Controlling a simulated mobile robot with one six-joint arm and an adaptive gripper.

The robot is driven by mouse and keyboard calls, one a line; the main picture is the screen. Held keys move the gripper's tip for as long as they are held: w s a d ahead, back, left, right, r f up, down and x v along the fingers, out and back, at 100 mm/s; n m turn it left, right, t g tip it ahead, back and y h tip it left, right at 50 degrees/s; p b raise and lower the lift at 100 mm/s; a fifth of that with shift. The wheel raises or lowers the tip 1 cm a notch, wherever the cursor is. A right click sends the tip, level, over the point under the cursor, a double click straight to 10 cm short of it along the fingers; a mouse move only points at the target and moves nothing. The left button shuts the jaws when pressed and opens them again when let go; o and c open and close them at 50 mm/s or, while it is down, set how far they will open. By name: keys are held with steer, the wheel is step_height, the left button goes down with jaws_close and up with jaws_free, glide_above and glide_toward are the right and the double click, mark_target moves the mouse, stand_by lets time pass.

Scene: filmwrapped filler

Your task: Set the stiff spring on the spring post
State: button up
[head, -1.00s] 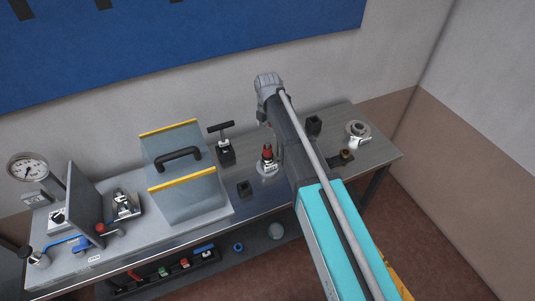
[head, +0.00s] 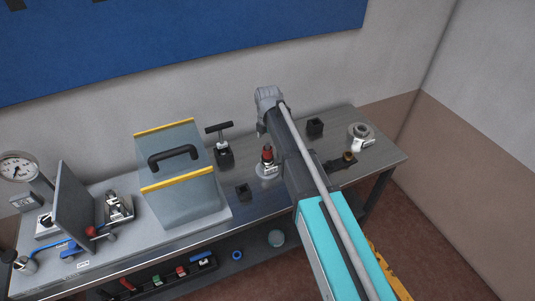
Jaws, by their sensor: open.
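My gripper (head: 261,132) hangs at the end of my arm, above and behind a small red-topped part on a pale round base (head: 267,160). Its fingers are small and partly hidden by my arm; nothing shows between them. I cannot tell whether the red-topped part is the spring post or carries a spring. Small coloured pieces, red, green and blue (head: 203,260), sit in a dark rack on the lower shelf. I cannot tell which piece is the stiff spring.
A clear guard with yellow edges (head: 178,194) and a black-handled clamp (head: 222,150) stand left of my gripper. Black blocks (head: 315,127) and a ringed fitting (head: 361,133) are to the right. A gauge (head: 18,168) and upright plate (head: 83,207) are at left.

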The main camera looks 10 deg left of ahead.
mark_target(268, 150)
steer(key=shift+f, duration=0.1)
steer(key=shift+f+b, duration=2.5)
steer(key=shift+b, duration=0.15)
steer(key=c, duration=1.2)
